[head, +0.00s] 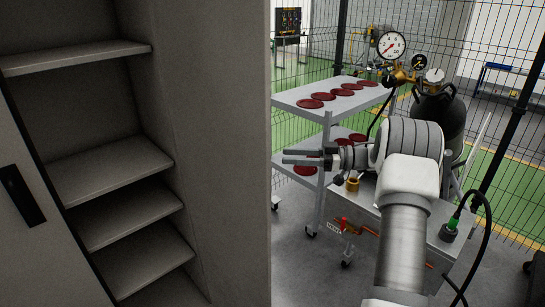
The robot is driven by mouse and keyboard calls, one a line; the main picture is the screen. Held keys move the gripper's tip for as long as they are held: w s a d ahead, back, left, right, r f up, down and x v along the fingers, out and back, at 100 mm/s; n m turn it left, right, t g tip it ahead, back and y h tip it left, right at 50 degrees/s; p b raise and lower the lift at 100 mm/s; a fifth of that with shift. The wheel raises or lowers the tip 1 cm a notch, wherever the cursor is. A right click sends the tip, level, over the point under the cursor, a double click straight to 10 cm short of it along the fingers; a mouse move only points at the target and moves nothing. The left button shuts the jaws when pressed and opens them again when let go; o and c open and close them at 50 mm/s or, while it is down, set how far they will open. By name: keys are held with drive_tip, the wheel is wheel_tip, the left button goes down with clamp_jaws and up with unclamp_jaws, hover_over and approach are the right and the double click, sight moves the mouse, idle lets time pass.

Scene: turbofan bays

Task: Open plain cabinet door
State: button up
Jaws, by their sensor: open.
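The plain grey cabinet (225,150) fills the left of the head view, with its interior exposed and several bare shelves (110,183) showing. A pale cabinet door (25,245) with a black recessed handle (21,196) shows at the left edge, beside the opening. Most of that door is cut off by the frame. My gripper (285,156) is open and empty, its fingers pointing left toward the cabinet's side wall. It is right of the cabinet and apart from the door and handle.
Behind my arm stands a grey shelf trolley (327,115) with several dark red discs. A dark gas cylinder (445,115) with gauges (391,45) stands to the right. A black wire fence (510,110) runs behind. Grey floor (300,275) shows between cabinet and trolley.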

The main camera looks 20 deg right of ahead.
drive_tip(key=v, duration=0.9)
drive_tip(key=shift+d, duration=0.25)
drive_tip(key=shift+s, duration=0.1)
drive_tip(key=w+a+r+m+t+h, duration=0.3)
drive_tip(key=w+r+t+h, duration=0.2)
drive_tip(key=r, duration=0.4)
drive_tip(key=w+a+r+m+t+h, duration=0.25)
drive_tip(key=w+r+t+h, duration=0.3)
drive_tip(key=r, duration=0.45)
drive_tip(key=s+r+m+t+h, duration=0.1)
drive_tip(key=s+r+m+h, duration=0.2)
drive_tip(key=r+m+h, duration=0.15)
drive_tip(key=s+a+f+m+g, duration=0.1)
drive_tip(key=s+a+f+g, duration=0.3)
drive_tip(key=s, duration=0.8)
drive_tip(key=s+a+f+m+g+h, duration=0.1)
drive_tip(key=s+a+f+g, duration=0.3)
drive_tip(key=s+f, duration=0.5)
drive_tip(key=s+a+f+m+g, duration=0.1)
drive_tip(key=s+a+f+g, duration=0.3)
drive_tip(key=s, duration=1.3)
drive_tip(key=a+f, duration=0.2)
drive_tip(key=a, duration=0.1)
drive_tip(key=shift+a+f+m+h, duration=0.15)
drive_tip(key=shift+a+m+h, duration=0.1)
drive_tip(key=shift+m+h, duration=0.15)
